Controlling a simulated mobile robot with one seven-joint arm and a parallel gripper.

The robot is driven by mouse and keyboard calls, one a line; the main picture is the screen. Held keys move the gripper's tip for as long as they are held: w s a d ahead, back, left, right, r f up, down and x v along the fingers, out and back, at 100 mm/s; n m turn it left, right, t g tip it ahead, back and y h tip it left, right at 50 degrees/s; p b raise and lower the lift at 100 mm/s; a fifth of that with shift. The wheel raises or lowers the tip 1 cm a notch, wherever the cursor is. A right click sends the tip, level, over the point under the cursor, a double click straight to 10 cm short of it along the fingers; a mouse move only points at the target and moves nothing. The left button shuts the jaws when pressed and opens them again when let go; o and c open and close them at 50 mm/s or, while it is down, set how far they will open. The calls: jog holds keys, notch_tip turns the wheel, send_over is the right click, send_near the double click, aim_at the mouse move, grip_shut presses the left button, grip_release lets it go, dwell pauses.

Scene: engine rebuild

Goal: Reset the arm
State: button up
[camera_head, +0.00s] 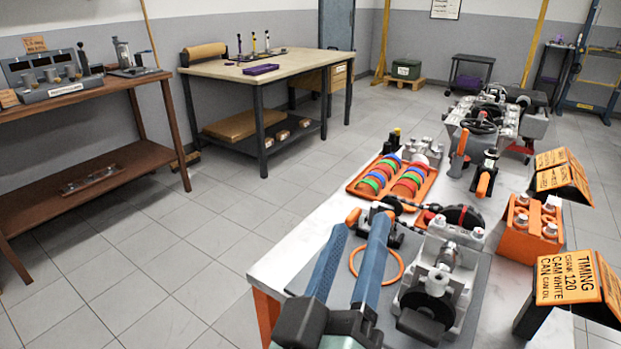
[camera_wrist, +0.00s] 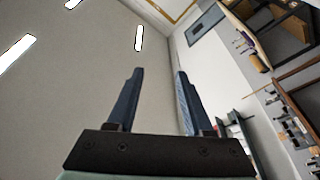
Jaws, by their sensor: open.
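My gripper (camera_head: 366,225) shows at the bottom middle of the head view, its two blue fingers apart over the near end of the white workbench. In the wrist view its fingertips (camera_wrist: 158,74) are also apart, with nothing between them. Behind them are a plain wall and ceiling with bright lamps, and the room appears tilted. In the head view, a grey engine part with a dark round piece (camera_head: 428,300) stands on the bench just right of the fingers. I cannot tell whether the fingers touch anything below them.
An orange tray (camera_head: 358,193) of coloured rings lies farther back on the bench. An orange block holder (camera_head: 530,235) and black-and-orange label signs (camera_head: 568,277) stand on the right. A brown workbench (camera_head: 85,163) and a beige-topped table (camera_head: 270,72) are on the left. The tiled floor (camera_head: 150,245) between is clear.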

jog(key=s+a+r+m+t+y+p, duration=0.1)
jog(key=r+p, duration=0.6)
jog(key=r, duration=0.8)
jog(key=s+a+r+m+t+y+p, duration=0.1)
jog(key=r+p, duration=0.5)
jog(key=r, duration=0.9)
jog(key=s+a+r+m+t+y+p, duration=0.1)
jog(key=r+t+y+p, duration=0.4)
jog(key=r, duration=1.1)
jog(key=s+a+t+p, duration=0.1)
jog(key=p, duration=0.1)
jog(key=shift+s+a+p, duration=0.2)
jog(key=shift+a+p, duration=0.1)
jog(key=shift+p, duration=0.05)
